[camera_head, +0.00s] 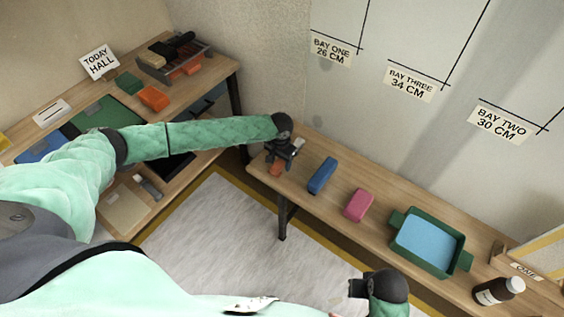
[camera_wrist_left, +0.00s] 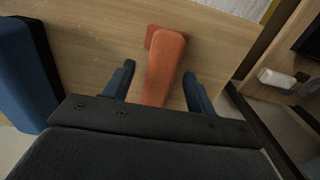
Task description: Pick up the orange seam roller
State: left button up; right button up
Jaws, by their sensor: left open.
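The orange seam roller (camera_head: 277,168) lies at the left end of the wall-side bench, partly hidden by my left gripper (camera_head: 286,153) in the head view. In the left wrist view the orange roller (camera_wrist_left: 163,72) runs lengthwise between the two fingers of my left gripper (camera_wrist_left: 158,70). The fingers are apart, with gaps visible on both sides of the roller. My right gripper (camera_head: 358,288) is at the bottom of the head view, away from the bench; its jaw state is unclear.
On the same bench are a blue block (camera_head: 322,175), a pink block (camera_head: 359,204), a green tray (camera_head: 398,247) with blue contents and a brown bottle (camera_head: 492,291). The blue block (camera_wrist_left: 22,75) is left of my fingers. Another table (camera_head: 215,77) holds an orange block (camera_head: 153,98).

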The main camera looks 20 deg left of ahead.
pick_arm(q)
jog(key=shift+f+p, duration=0.25)
jog(key=shift+p, duration=0.15)
dwell(0.5)
jog(key=c, duration=1.1)
